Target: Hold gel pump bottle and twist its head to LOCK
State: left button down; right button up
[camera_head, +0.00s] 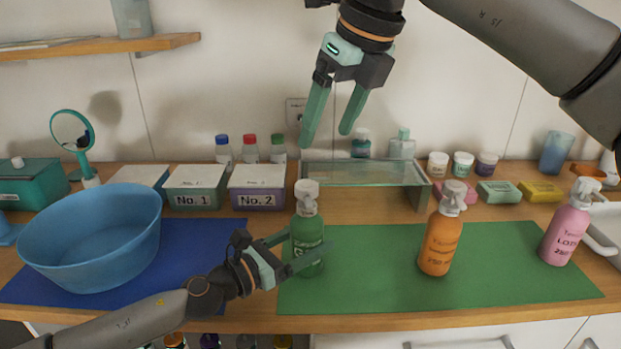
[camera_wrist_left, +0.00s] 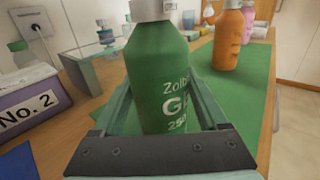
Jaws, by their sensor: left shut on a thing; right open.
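The green gel pump bottle (camera_head: 307,238) stands upright at the left part of the green mat (camera_head: 370,285), with its white pump head (camera_head: 306,192) on top. My left gripper (camera_head: 300,255) is shut around the bottle's body. In the left wrist view the green bottle (camera_wrist_left: 162,80) sits between the two fingers, its label partly showing; most of its white head is cut off at the top. My right gripper (camera_head: 326,130) is open and empty, pointing down above and behind the bottle, apart from its head.
An orange pump bottle (camera_head: 441,240) and a pink one (camera_head: 567,230) stand farther right on the mat. A glass-topped stand (camera_head: 362,174) is behind the green bottle. A blue basin (camera_head: 90,245) and boxes No. 1 (camera_head: 194,190) and No. 2 (camera_head: 257,190) are left.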

aim_at(309, 185)
jog(key=x, duration=1.1)
jog(key=shift+w+d+f, duration=0.1)
jog(key=shift+w+f, duration=0.15)
jog(key=shift+f, duration=0.05)
jog(key=shift+c, duration=0.2)
grip_shut()
